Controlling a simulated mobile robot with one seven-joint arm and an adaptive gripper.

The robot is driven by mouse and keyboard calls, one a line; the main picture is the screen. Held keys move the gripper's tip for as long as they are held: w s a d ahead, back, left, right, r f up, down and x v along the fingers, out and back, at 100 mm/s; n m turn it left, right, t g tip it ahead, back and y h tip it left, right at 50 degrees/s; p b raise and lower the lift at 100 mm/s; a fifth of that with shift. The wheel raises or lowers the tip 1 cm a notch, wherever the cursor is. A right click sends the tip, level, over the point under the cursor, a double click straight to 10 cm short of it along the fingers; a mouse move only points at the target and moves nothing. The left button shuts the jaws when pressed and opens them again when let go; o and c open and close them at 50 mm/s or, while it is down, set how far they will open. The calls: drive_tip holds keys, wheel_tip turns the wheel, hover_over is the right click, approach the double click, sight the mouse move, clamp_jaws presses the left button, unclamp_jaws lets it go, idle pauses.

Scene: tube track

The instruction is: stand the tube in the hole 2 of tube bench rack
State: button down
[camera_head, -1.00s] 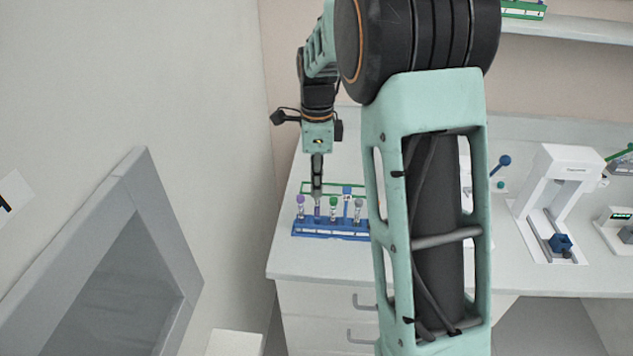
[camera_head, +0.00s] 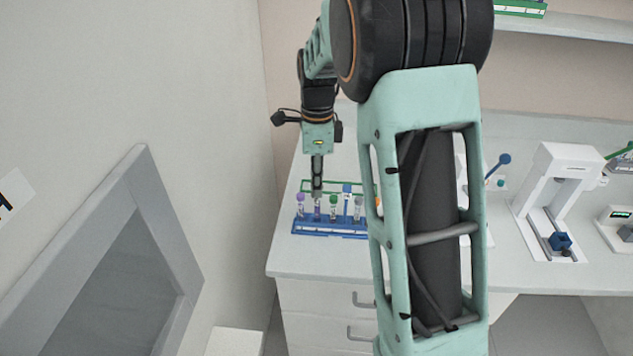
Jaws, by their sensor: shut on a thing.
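The blue tube bench rack (camera_head: 312,231) stands on the bench left of my arm's large link. Several capped tubes stand in it: a purple-capped one (camera_head: 300,205) at the left end, a green-capped one (camera_head: 333,206), a blue-capped one (camera_head: 347,199) and a grey-capped one (camera_head: 358,208). My gripper (camera_head: 317,193) points down over the rack and is shut on a tube (camera_head: 317,209) between the purple-capped and green-capped ones. The tube is upright. Its top is hidden by the fingers, and I cannot tell how deep its foot sits in the rack.
A green rack (camera_head: 308,185) lies just behind the blue one. My arm link hides the bench to the right. Beyond it stand a white device (camera_head: 560,195) and a smaller instrument (camera_head: 616,230). A grey framed panel (camera_head: 125,255) is at the left, and a wall rises beside the bench.

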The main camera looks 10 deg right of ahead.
drive_tip(key=shift+f, duration=0.15)
drive_tip(key=shift+f+b, duration=0.3)
drive_tip(key=shift+f, duration=0.15)
drive_tip(key=shift+f, duration=0.25)
idle(0.5)
drive_tip(key=shift+f+b, duration=0.35)
drive_tip(key=shift+f, duration=0.1)
drive_tip(key=c, duration=1.8)
unclamp_jaws()
drive_tip(key=shift+c, duration=0.2)
